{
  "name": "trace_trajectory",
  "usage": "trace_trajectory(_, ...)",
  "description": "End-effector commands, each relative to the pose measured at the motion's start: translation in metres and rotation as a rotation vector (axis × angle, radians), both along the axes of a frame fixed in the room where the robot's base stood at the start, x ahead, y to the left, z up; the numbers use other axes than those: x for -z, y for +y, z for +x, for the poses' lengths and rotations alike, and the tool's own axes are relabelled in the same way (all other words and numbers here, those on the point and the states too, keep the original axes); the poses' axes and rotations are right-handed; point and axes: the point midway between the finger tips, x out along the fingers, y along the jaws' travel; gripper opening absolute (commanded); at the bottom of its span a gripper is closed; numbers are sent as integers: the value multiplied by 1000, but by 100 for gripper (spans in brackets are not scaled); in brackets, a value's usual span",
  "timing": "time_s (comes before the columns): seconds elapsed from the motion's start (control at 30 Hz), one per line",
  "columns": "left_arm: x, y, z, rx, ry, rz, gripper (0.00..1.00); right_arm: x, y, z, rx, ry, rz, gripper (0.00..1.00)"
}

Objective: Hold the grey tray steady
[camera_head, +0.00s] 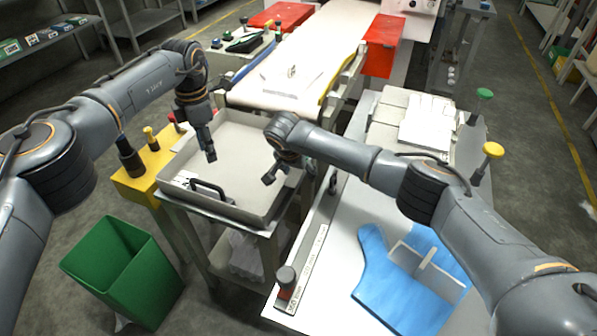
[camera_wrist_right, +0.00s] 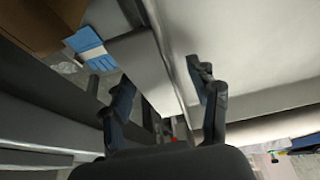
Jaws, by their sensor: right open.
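The grey tray (camera_head: 178,185) is a wide, shallow tray on a metal stand, left of centre in the head view. My left gripper (camera_head: 211,157) points down over the inside of the tray; its fingers overlap, so I cannot tell if it is open. My right gripper (camera_head: 278,172) is at the tray's right side, with nothing seen held. In the right wrist view my right gripper (camera_wrist_right: 165,105) has its fingers spread, with a pale wall edge running between them. Whether either finger touches it is unclear.
A black handle (camera_head: 208,190) shows in the tray's front part. A green bin (camera_head: 125,270) stands at front left and a yellow stand (camera_head: 140,180) left of the tray. A conveyor (camera_head: 300,65) lies behind. A white table with a blue film piece (camera_head: 385,290) is at right.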

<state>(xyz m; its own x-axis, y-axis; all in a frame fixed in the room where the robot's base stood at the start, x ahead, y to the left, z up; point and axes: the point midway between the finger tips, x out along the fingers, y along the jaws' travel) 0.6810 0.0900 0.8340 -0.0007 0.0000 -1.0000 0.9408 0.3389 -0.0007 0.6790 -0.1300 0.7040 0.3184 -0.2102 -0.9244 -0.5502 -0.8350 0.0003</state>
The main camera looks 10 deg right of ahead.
Motion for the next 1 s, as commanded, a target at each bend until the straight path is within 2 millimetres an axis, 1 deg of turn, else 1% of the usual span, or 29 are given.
trace_trajectory(0.13,0,0,0,0,0,0,38,5,-1,1,0,1,-1,60)
trace_trajectory(0.33,0,0,0,0,0,0,38,5,-1,1,0,0,0,60)
trace_trajectory(0.37,0,0,0,0,0,0,38,5,-1,1,0,0,0,58)
trace_trajectory(0.4,0,0,0,0,0,0,38,5,-1,1,0,0,0,50)
trace_trajectory(0.57,0,0,0,0,0,0,38,5,-1,1,0,0,0,18)
trace_trajectory(0.6,0,0,0,0,0,0,38,5,-1,1,0,0,0,9)
trace_trajectory(0.63,0,0,0,0,0,0,38,5,-1,1,0,1,-1,3)
trace_trajectory(0.67,0,0,0,0,0,0,38,5,-1,1,0,1,-1,0)
trace_trajectory(1.0,0,0,0,0,0,0,38,5,-3,1,1,2,-6,0)
